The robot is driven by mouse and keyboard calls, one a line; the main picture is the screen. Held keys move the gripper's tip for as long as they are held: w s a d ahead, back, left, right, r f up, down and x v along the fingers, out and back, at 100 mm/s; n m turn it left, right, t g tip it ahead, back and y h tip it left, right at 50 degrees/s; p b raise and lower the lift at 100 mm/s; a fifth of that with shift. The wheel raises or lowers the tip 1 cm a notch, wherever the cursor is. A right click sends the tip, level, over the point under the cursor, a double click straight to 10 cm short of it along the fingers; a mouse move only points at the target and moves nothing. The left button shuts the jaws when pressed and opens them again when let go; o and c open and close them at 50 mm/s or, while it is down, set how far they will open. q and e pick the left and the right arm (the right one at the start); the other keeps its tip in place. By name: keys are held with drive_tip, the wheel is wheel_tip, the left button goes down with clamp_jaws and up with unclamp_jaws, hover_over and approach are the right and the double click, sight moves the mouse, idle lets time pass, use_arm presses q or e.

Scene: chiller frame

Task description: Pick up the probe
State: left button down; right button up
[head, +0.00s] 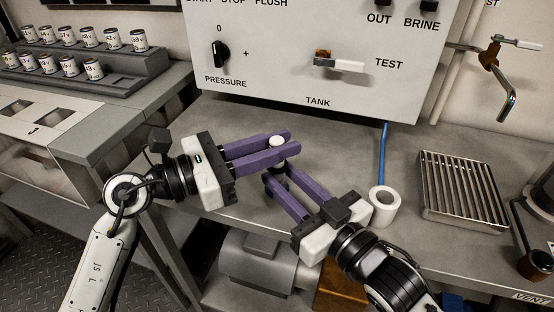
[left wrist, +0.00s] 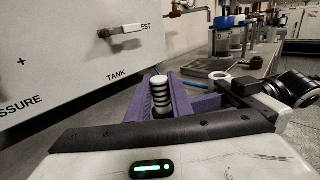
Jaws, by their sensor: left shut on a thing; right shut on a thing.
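An upright slim thing with a white round top, which I take to be the probe (head: 277,141), stands between the fingers of my left gripper (head: 291,141). In the left wrist view the probe (left wrist: 160,90) shows white and black rings between the purple fingers. My left gripper is shut on it, above the counter. My right gripper (head: 275,172) comes from below right, with its fingertips just under the left fingers. It is shut on the lower part of the same thing, as far as I can tell; the left fingers hide much of that contact.
A white panel box (head: 300,55) with knobs and a TEST tap (head: 338,63) stands behind. A white ring (head: 384,203) with a blue tube (head: 383,150) is right of my right gripper. A slatted metal tray (head: 462,190) lies further right. Labelled cans (head: 92,68) stand at left.

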use_arm(q)
wheel_tip(320, 180, up, 16)
idle(0.9)
use_arm(e)
drive_tip(key=o, duration=1.1)
drive_tip(key=shift+c, duration=0.2)
